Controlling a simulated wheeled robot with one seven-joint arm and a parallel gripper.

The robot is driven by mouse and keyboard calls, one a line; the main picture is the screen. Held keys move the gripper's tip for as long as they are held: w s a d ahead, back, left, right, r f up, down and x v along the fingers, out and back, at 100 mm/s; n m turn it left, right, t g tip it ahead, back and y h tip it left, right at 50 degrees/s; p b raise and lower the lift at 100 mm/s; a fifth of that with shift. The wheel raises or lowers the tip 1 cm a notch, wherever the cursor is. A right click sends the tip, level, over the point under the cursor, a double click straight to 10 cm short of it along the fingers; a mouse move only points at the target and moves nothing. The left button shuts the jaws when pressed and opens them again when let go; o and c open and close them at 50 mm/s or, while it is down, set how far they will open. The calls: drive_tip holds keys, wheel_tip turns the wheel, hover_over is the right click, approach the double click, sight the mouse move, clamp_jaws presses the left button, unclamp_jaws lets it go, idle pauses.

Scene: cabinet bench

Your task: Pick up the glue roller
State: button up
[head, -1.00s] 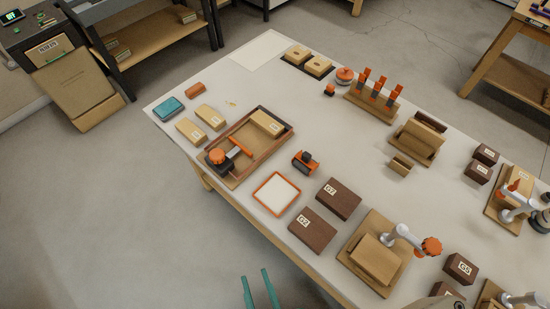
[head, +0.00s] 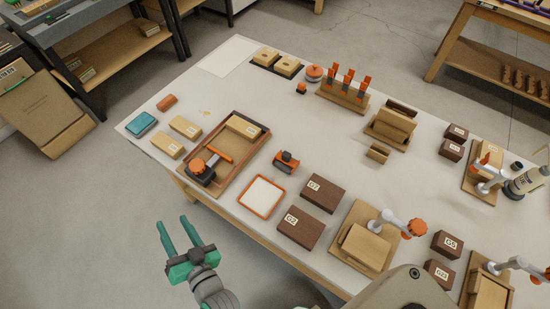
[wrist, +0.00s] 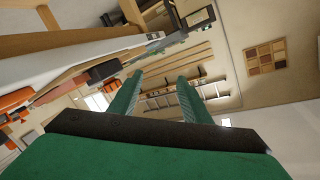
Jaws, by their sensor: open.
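What looks like the glue roller, with an orange handle (head: 218,151) and a dark, orange-topped head (head: 198,167), lies in the wooden tray (head: 221,194) near the bench's left front edge. My gripper (head: 173,222) is open and empty. It is off the front edge of the bench, below and left of the tray in the head view, apart from everything. In the wrist view the two green fingers (wrist: 158,78) stand apart with nothing between them. The roller cannot be made out in the wrist view.
A labelled tan block (head: 243,125) shares the tray. A small orange-and-black tool (head: 286,161) and an orange-rimmed white pad (head: 261,197) lie to its right. Dark blocks G7 (head: 323,193) and G2 (head: 300,228) are farther right. Floor in front is clear.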

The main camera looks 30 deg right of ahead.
drive_tip(key=w+a+r+n+g+y, duration=0.15)
drive_tip(key=w+r+n+y, duration=0.25)
drive_tip(key=w+r, duration=0.45)
drive_tip(key=w+r+n+g+y, duration=0.25)
drive_tip(key=w+r+y, duration=0.2)
drive_tip(key=w, duration=0.75)
drive_tip(key=n+g+h, duration=0.4)
drive_tip(key=g+h, duration=0.6)
drive_tip(key=g, duration=0.3)
hover_over(287, 154)
wheel_tip(287, 154, down, 8)
drive_tip(key=shift+a+f, duration=0.1)
drive_tip(key=shift+f, duration=3.25)
drive_tip(key=shift+c, duration=0.6)
